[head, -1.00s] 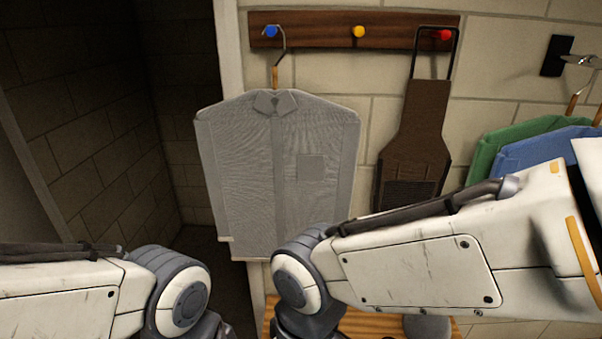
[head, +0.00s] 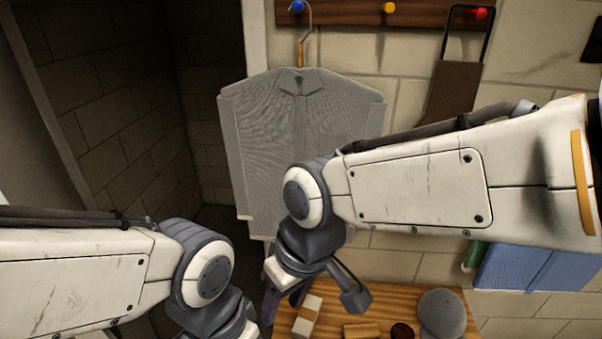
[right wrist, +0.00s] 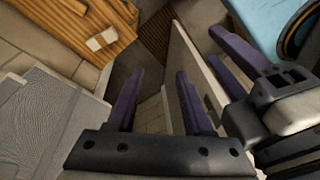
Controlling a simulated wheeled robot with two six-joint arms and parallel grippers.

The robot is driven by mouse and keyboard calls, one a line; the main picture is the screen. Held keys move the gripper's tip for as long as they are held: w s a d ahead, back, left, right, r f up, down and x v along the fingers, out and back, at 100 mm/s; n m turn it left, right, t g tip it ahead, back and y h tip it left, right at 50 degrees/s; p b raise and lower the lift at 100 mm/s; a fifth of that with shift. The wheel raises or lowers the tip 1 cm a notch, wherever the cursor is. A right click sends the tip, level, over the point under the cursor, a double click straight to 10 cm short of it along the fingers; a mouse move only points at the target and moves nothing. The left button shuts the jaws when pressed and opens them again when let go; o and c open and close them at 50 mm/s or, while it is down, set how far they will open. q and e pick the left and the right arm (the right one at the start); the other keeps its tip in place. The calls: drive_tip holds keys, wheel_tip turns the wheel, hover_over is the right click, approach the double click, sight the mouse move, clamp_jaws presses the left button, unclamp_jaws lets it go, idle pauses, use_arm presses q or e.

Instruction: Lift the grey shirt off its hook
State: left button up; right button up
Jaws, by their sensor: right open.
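The grey shirt (head: 262,130) hangs on a hanger (head: 305,45) from the blue-knobbed hook (head: 297,6) at the top of the head view. My right forearm hides its lower right part. Its grey cloth also fills the lower left of the right wrist view (right wrist: 40,125). My right gripper (head: 283,301) is below the shirt's hem in the head view, mostly hidden by its own wrist. In the right wrist view its purple fingers (right wrist: 158,100) are apart and empty. My left gripper (right wrist: 226,64) shows there at the right, fingers apart; the head view cuts it off.
A brown apron (head: 455,88) hangs from the red hook (head: 481,13); the yellow hook (head: 389,8) is empty. A wooden bench (head: 372,298) with small items and a grey round thing (head: 440,312) stands below. Blue cloth (head: 540,268) is at right. A dark recess lies left.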

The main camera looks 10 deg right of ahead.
drive_tip(key=w+a+r+m+t+y+b, duration=0.1)
drive_tip(key=w+r+t, duration=0.1)
drive_tip(key=w+r, duration=0.35)
drive_tip(key=w+a+r+t+y+b, duration=0.1)
drive_tip(key=w+r, duration=0.1)
drive_tip(key=w, duration=0.6)
drive_tip(key=m+t+b, duration=0.2)
drive_tip(key=t, duration=0.7)
approach(301, 54)
drive_tip(key=w, duration=0.1)
drive_tip(key=shift+g, duration=0.3)
drive_tip(key=p+x, duration=0.1)
drive_tip(key=x, duration=0.3)
drive_tip(key=shift+w+a+f, duration=0.15)
drive_tip(key=shift+w, duration=0.05)
drive_tip(key=p+x, duration=0.2)
drive_tip(key=x, duration=0.2)
drive_tip(key=shift+w+p, duration=0.2)
drive_tip(key=shift+p, duration=0.1)
drive_tip(key=shift+w+a+f, duration=0.2)
drive_tip(key=shift+w+f, duration=0.05)
drive_tip(key=shift+w, duration=0.2)
clamp_jaws()
drive_tip(key=shift+r, duration=0.15)
